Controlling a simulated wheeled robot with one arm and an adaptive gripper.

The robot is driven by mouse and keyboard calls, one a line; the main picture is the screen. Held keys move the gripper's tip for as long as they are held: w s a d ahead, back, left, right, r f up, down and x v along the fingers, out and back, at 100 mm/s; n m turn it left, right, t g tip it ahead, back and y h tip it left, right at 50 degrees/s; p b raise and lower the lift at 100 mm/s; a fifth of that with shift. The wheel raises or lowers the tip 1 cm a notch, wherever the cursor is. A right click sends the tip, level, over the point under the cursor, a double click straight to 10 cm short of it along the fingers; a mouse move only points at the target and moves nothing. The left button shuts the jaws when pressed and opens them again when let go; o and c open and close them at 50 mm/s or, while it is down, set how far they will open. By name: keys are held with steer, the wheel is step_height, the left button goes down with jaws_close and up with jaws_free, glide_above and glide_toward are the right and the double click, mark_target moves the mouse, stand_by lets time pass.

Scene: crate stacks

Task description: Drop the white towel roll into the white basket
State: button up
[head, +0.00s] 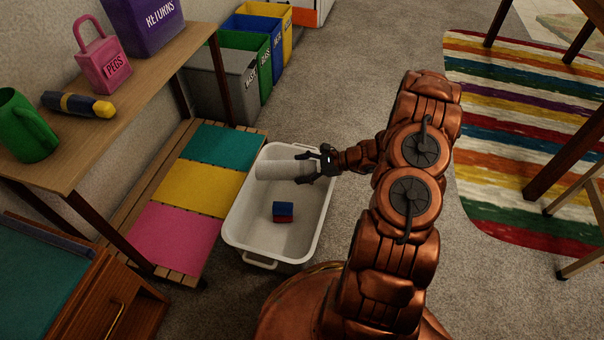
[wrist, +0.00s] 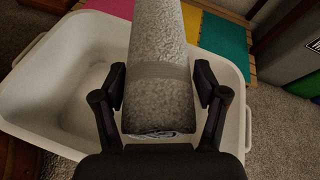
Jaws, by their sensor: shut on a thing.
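The white towel roll (head: 282,169) is held lengthwise in my gripper (head: 326,164), over the white basket (head: 235,218). In the wrist view, the towel roll (wrist: 160,60) lies between the two dark fingers of my gripper (wrist: 160,90), which are shut on its near part. The basket's white rim and wall (wrist: 40,75) show beneath and on both sides. The roll appears above the basket floor, but its exact height is hard to tell. A small block, blue on top and red below (head: 283,212), lies on the basket floor.
A low wooden bench with pink, yellow and teal pads (head: 175,238) stands left of the basket. Colored bins (head: 225,82) stand behind it. A shelf above the bench holds a green mug (head: 25,128), a flashlight (head: 78,104) and a pink pegs container (head: 104,66).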

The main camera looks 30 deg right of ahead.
step_height(320, 180, down, 6)
steer(key=b, duration=0.2)
steer(key=shift+b, duration=0.3)
steer(key=o, duration=1.3)
steer(key=shift+f, duration=0.1)
steer(key=shift+c, duration=0.2)
steer(key=shift+d, duration=0.1)
steer(key=v, duration=1.2)
